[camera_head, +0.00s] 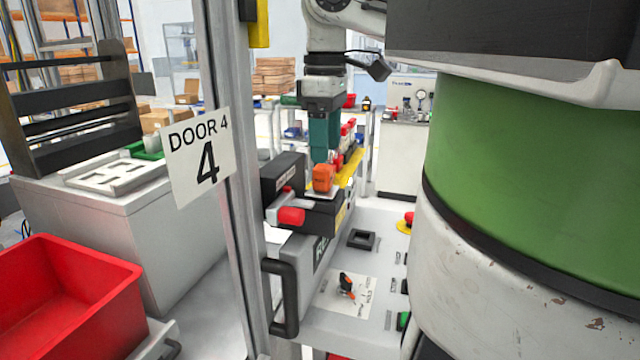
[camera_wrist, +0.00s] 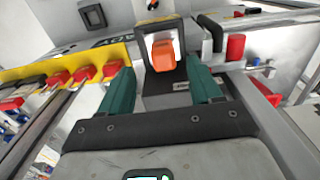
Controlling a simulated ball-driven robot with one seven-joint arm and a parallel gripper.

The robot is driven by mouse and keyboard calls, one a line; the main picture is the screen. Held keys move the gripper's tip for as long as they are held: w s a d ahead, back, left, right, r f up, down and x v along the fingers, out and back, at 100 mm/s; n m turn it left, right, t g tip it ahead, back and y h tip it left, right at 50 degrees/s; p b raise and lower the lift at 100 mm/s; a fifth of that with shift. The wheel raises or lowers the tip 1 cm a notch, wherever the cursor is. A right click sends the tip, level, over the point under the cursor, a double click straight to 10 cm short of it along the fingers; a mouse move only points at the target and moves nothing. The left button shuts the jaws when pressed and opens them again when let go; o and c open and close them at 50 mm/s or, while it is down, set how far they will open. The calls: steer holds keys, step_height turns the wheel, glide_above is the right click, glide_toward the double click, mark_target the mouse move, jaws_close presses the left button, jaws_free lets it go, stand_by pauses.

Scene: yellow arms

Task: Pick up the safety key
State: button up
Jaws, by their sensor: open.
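An orange block-like piece, which appears to be the safety key (camera_head: 323,177), sits at a dark box-shaped holder on the door-side unit. In the wrist view the orange piece (camera_wrist: 163,55) stands in front of a dark square frame. My gripper (camera_head: 322,158) has dark green fingers and comes down from above, close to the orange piece. In the wrist view the fingers of my gripper (camera_wrist: 159,75) are apart, one on each side of the orange piece, with visible space between. Whether either finger touches it cannot be told.
A red-ended handle (camera_head: 291,216) juts out beside the holder. A rotary switch (camera_head: 346,286) with black and orange parts is on the panel below. A post with a DOOR 4 sign (camera_head: 200,155) and a black door handle (camera_head: 282,297) stand left. A red bin (camera_head: 65,300) is lower left.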

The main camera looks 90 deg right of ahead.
mark_target(321, 166)
steer(key=shift+w+a+f+p, duration=0.1)
steer(key=shift+w+f+p, duration=0.15)
steer(key=shift+f, duration=1.2)
steer(key=shift+w+f+p, duration=0.15)
steer(key=shift+w+f, duration=0.05)
steer(key=shift+f, duration=1.2)
steer(key=shift+c, duration=0.4)
steer(key=c, duration=1)
steer(key=shift+r, duration=0.1)
